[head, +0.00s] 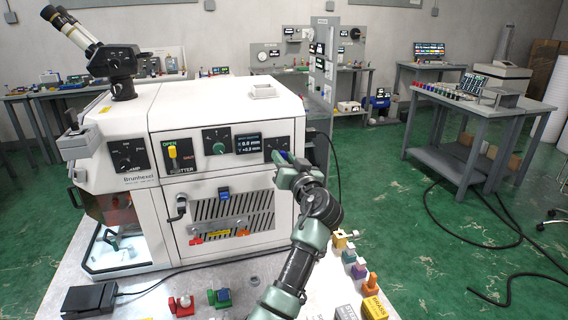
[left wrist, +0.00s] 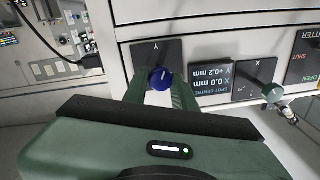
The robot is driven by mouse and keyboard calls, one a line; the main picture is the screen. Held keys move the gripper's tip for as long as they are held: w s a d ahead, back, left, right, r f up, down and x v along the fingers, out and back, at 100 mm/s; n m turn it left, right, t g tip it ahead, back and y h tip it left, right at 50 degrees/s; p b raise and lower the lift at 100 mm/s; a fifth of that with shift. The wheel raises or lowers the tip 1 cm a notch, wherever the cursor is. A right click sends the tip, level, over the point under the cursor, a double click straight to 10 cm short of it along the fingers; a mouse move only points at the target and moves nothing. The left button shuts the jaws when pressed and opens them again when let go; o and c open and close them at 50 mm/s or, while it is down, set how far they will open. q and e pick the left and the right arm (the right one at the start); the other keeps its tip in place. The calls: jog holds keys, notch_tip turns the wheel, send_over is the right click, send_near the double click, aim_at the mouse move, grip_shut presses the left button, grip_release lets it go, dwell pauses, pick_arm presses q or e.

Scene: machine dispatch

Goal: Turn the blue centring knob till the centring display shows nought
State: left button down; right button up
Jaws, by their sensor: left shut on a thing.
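The blue centring knob (left wrist: 160,79) sits on a dark plate marked Y on the machine's white front. My left gripper (left wrist: 161,92) is shut on it, with one green finger on each side. In the head view my left gripper (head: 283,158) reaches the panel's right end and mostly hides the knob. The centring display (head: 248,144) is just left of it. In the left wrist view the display (left wrist: 211,81) appears upside down and reads X 0.0 mm and Y about +0.2 mm. My right gripper is not in view.
A green knob (head: 218,148) and a yellow shutter handle (head: 172,152) are left of the display. Below are a vented door (head: 226,213) and a bench (head: 223,284) with small coloured parts and a black pedal (head: 89,299). Open green floor lies to the right.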

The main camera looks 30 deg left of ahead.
pick_arm(q)
jog(key=shift+m, duration=1.1)
jog(key=c, duration=1.1)
grip_release()
jog(key=shift+c, duration=0.2)
jog(key=b+v, duration=0.3)
jog(key=v, duration=0.5)
